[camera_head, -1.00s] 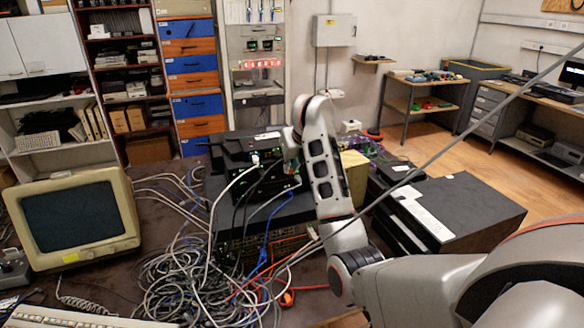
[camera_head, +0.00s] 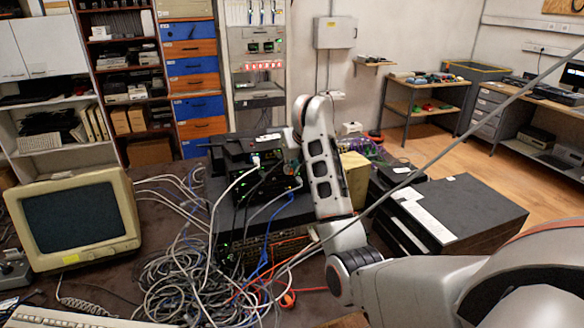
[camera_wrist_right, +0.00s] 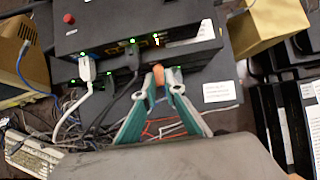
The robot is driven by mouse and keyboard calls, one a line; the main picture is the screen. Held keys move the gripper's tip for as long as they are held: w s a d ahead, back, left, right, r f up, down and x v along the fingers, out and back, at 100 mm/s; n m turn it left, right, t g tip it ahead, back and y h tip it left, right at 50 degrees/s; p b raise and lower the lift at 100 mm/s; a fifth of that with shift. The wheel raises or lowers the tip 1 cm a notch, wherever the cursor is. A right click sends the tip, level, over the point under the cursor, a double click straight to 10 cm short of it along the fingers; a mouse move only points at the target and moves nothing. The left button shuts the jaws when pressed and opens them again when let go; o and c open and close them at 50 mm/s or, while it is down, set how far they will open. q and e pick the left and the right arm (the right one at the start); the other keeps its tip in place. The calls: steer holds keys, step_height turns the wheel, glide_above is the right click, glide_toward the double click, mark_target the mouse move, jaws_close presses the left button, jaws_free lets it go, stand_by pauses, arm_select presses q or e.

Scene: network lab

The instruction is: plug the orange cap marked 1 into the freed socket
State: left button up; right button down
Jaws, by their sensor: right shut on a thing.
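My right gripper (camera_wrist_right: 158,88) is shut on a small orange cap (camera_wrist_right: 158,74), which sticks out past its teal fingertips in the right wrist view. The number on the cap cannot be read. The cap points at the front of a stack of black network boxes (camera_wrist_right: 120,32), close below the lit port row (camera_wrist_right: 158,41) of the upper box. I cannot tell which socket is free, or whether the cap touches the box. In the head view my right gripper (camera_head: 293,160) is partly hidden by its own arm, at the boxes (camera_head: 240,150). My left gripper is not in view.
A white cable (camera_wrist_right: 86,70) and a black cable (camera_wrist_right: 134,83) are plugged in left of the cap. A large cable tangle (camera_head: 190,275) lies in front of the boxes. A yellowish block (camera_head: 356,178) and a black case (camera_head: 455,215) stand to the right.

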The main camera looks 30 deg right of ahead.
steer(key=shift+w, duration=0.25)
steer(key=c, duration=2)
jaws_free()
steer(key=shift+c, duration=0.2)
steer(key=v, duration=1.2)
steer(key=shift+d, duration=0.1)
